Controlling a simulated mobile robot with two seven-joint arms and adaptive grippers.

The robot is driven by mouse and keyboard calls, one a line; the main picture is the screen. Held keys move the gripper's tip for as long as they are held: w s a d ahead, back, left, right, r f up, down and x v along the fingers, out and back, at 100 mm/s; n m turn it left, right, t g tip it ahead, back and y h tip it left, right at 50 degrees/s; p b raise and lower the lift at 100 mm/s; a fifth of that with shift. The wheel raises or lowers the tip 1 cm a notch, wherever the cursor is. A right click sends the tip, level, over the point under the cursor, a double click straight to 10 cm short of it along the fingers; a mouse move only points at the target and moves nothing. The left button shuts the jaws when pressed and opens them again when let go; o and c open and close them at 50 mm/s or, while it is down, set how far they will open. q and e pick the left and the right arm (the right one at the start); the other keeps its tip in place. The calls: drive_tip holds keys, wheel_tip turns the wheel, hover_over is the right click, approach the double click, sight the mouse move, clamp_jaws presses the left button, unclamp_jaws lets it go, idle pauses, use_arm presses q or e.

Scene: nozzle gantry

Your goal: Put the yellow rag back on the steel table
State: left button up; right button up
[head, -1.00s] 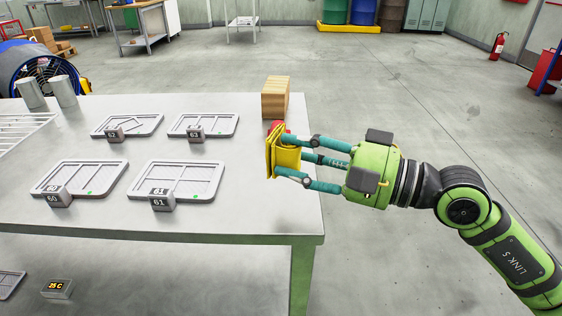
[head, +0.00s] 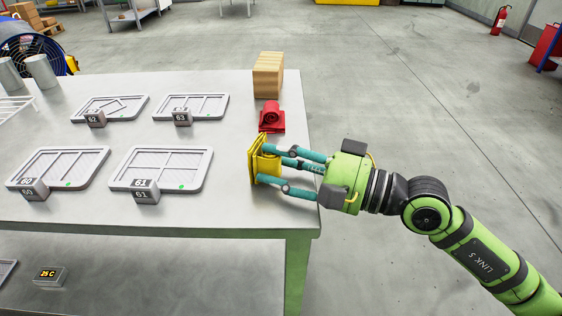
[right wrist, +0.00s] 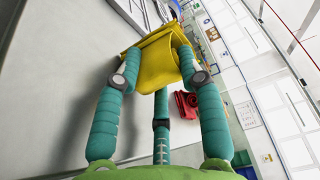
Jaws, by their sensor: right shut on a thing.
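The yellow rag (head: 260,163) is a folded cloth held in my right gripper (head: 272,166) at the right end of the steel table (head: 225,205). The gripper's teal fingers are shut on it. The rag's lower edge is at or just above the tabletop; I cannot tell whether it touches. In the right wrist view the yellow rag (right wrist: 158,58) hangs between the fingers, with the tabletop (right wrist: 60,100) to its left. My left gripper is not in view.
A red rolled cloth (head: 271,117) lies just behind the rag, and a wooden block (head: 268,75) stands behind that. Several grey trays with number blocks, such as tray 61 (head: 185,165), are to the left. The front right corner of the tabletop is clear.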

drive_tip(key=o, duration=1)
drive_tip(key=shift+w+f, duration=0.1)
